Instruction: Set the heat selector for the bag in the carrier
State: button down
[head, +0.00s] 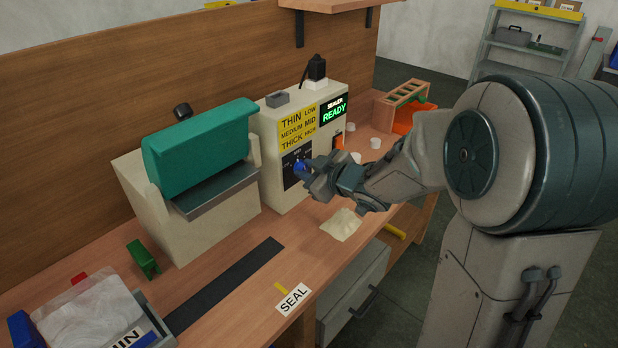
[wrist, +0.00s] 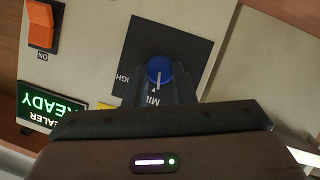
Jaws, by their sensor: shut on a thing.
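The blue selector knob (head: 300,168) is on a dark panel on the front of the cream sealer control box (head: 268,150). In the wrist view, which is upside down, the white line on the knob (wrist: 159,68) points at the partly hidden word MID. HIGH shows partly beside it. My gripper (head: 305,172) is shut on the knob; its fingers hide part of the dial. A clear bag (head: 85,325) lies in the carrier (head: 150,338) at the lower left, whose label is cut off and reads "HIN". A yellow chart (head: 298,128) reads THIN LOW, MEDIUM MID, THICK HIGH.
The green display (head: 334,111) reads READY. An orange switch (wrist: 41,25) is near the dial. The teal-topped sealer (head: 198,145) stands left of the box. A pale packet (head: 342,224) and small white cups lie on the bench. A dark strip (head: 225,285) runs along it.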

jog(key=n+t+b, duration=0.1)
jog(key=n+b, duration=0.1)
jog(key=b, duration=0.4)
jog(key=n+t+h+b, duration=0.1)
jog(key=n+b, duration=0.1)
jog(key=b, duration=0.4)
jog(key=f+n+t+b, duration=0.1)
jog(key=n+b, duration=0.2)
jog(key=b, duration=0.4)
jog(key=shift+s+a+t+h, duration=0.2)
jog(key=shift+t+h, duration=0.1)
jog(key=shift+t, duration=0.1)
jog(key=shift+d+r+b, duration=0.1)
jog(key=shift+b, duration=0.2)
jog(key=c, duration=1.2)
grip_release()
jog(key=shift+r, duration=0.1)
